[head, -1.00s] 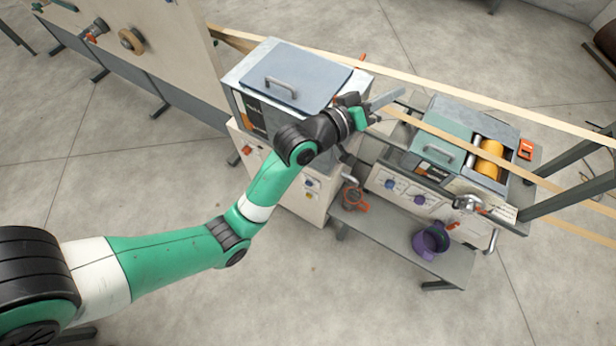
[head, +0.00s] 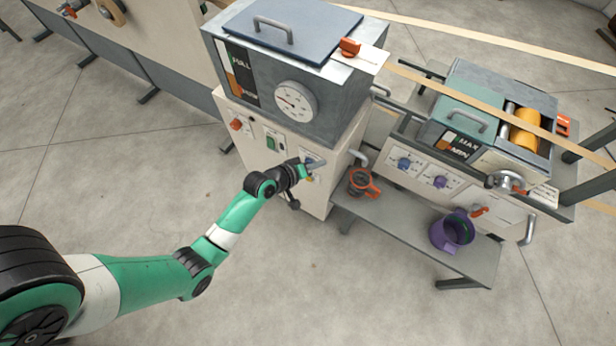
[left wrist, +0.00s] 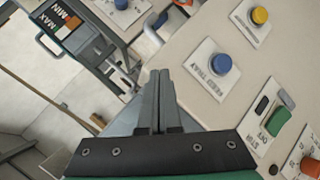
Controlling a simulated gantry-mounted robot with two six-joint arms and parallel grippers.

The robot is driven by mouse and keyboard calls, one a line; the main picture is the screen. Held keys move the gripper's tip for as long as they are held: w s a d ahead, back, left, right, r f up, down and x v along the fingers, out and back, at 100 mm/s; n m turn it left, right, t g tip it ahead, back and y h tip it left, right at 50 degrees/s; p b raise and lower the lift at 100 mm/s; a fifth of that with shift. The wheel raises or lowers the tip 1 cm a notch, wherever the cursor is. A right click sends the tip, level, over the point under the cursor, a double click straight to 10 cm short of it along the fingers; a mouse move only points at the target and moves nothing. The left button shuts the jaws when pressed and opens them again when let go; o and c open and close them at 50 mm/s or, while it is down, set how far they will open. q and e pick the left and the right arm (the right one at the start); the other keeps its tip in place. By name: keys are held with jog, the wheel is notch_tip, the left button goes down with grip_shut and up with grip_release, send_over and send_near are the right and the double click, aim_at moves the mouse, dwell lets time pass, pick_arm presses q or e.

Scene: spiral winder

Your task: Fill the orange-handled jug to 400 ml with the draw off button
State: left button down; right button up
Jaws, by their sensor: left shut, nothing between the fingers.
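The orange-handled jug (head: 358,184) stands on the grey shelf, beside the tall machine and close below a grey spout (head: 359,157); its fill level is too small to read. My left gripper (head: 316,163) is shut and empty, close in front of the tall machine's lower front panel. In the left wrist view its closed fingers (left wrist: 160,75) point at the cream panel, just left of and below a blue button (left wrist: 221,63) in the picture. A yellow button (left wrist: 260,15) is further along the panel. Contact cannot be told.
A purple jug (head: 452,232) stands on the right of the shelf (head: 400,222). The shorter machine (head: 462,187) with knobs is behind it. A green rocker switch (left wrist: 280,120) is near my fingers. A dial gauge (head: 295,101) is above. The floor in front is clear.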

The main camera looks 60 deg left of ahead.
aim_at(309, 179)
pick_arm(q)
jog(key=s+a+f+n+g+b, duration=0.1)
jog(key=s+f+b, duration=0.4)
jog(key=f, duration=0.7)
jog(key=s+a+f+n+g+b, duration=0.1)
jog(key=s+f+b, duration=0.5)
jog(key=f, duration=0.6)
jog(key=shift+a+g+y+b, duration=0.15)
jog(key=shift+g+y+b, duration=0.2)
jog(key=shift+b, duration=0.3)
jog(key=shift+w, duration=0.1)
jog(key=w+a+b, duration=0.3)
jog(key=w+b, duration=0.1)
jog(key=w, duration=0.4)
jog(key=shift+a, duration=0.3)
jog(key=shift+w+a+r+b, duration=0.1)
jog(key=shift+w+a+b, duration=0.05)
jog(key=shift+w+b, duration=0.2)
